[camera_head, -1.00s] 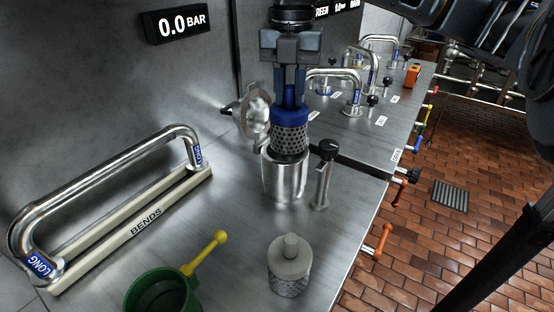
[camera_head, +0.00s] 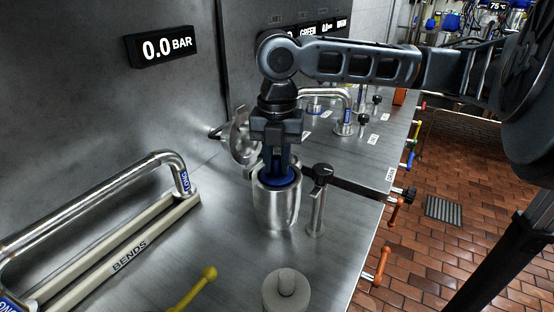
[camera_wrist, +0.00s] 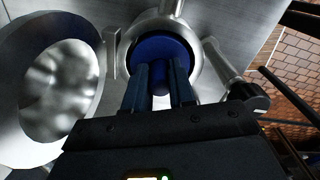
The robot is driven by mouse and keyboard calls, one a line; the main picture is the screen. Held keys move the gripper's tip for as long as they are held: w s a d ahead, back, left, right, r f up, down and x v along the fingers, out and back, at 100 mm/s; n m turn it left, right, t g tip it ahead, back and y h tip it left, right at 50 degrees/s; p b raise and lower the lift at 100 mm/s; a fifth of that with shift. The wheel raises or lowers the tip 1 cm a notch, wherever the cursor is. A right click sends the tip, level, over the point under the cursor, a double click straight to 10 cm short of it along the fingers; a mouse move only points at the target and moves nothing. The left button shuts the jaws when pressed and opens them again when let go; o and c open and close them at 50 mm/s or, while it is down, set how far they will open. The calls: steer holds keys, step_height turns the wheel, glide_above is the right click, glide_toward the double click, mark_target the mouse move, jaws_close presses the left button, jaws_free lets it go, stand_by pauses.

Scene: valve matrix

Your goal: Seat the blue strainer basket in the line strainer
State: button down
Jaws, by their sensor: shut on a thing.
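The blue strainer basket (camera_head: 282,176) sits down inside the mouth of the steel line strainer (camera_head: 277,208). Only its blue top shows; its perforated body is hidden inside. My gripper (camera_head: 278,166) points straight down over the strainer and is shut on the basket's knob. In the wrist view, the blue basket (camera_wrist: 163,55) lies inside the round steel rim of the strainer (camera_wrist: 127,45), with the gripper fingers (camera_wrist: 160,90) at its middle. I cannot tell whether it rests on the bottom. The strainer's open lid (camera_head: 243,138) stands to the left, and also shows in the wrist view (camera_wrist: 55,80).
A black-knobbed clamp post (camera_head: 318,200) stands close right of the strainer. A grey-topped basket (camera_head: 286,290) stands in front, beside a yellow handle (camera_head: 192,290). The bends rack (camera_head: 125,255) lies left. A gauge reads 0.0 bar (camera_head: 163,46).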

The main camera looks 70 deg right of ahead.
steer(key=shift+f, duration=0.1)
steer(key=shift+f, duration=0.1)
steer(key=c, duration=0.9)
jaws_free()
steer(key=shift+c, duration=0.2)
step_height(320, 180, up, 12)
steer(key=shift+r, duration=0.2)
